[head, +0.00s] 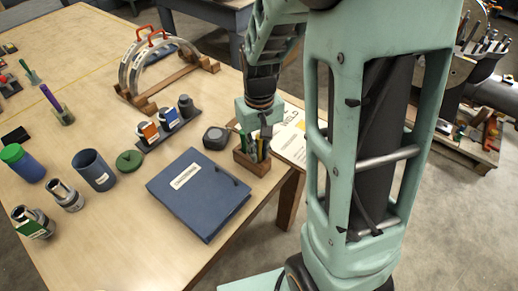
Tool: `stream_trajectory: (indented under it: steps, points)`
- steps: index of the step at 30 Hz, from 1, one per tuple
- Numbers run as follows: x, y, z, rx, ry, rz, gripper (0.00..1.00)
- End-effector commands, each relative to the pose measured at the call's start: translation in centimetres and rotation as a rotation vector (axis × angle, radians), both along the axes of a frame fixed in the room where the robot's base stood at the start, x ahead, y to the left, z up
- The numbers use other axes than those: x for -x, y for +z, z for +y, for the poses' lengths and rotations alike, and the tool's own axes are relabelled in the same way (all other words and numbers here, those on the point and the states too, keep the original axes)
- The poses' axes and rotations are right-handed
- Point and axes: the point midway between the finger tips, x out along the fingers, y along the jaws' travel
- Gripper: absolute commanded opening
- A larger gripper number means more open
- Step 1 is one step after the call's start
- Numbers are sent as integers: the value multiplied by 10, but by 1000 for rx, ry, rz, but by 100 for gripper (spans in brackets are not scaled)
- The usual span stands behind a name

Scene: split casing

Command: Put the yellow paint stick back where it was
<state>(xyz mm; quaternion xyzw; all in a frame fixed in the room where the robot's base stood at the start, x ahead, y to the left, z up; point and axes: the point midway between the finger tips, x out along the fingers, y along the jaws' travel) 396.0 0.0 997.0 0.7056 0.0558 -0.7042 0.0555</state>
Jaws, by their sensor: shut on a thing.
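My gripper (265,134) points down at the table's right edge, directly above a small wooden holder (251,165). It is shut on a slim stick, mostly hidden by the fingers and too small for its colour to be certain. Several thin sticks or pens stand in the holder, one of them green. I cannot tell whether the held stick's lower end is inside the holder or just above it. No yellow paint stick shows clearly elsewhere on the table.
A blue binder (199,192) lies left of the holder, and a dark rounded tape-measure-like object (216,138) sits behind it. Papers (290,142) lie to the right. A rack (170,128), a blue cup (94,170) and a green lid (130,160) stand further left.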

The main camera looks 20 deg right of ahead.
Motion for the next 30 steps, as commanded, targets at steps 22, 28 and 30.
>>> stream_trajectory:
  steps: [22, 28, 30]
  points:
    - [1, -11, 0, 1, 0, 4, 31]
    - [1, -10, 0, 1, 0, 4, 31]
    - [1, -6, 0, 0, 0, 3, 31]
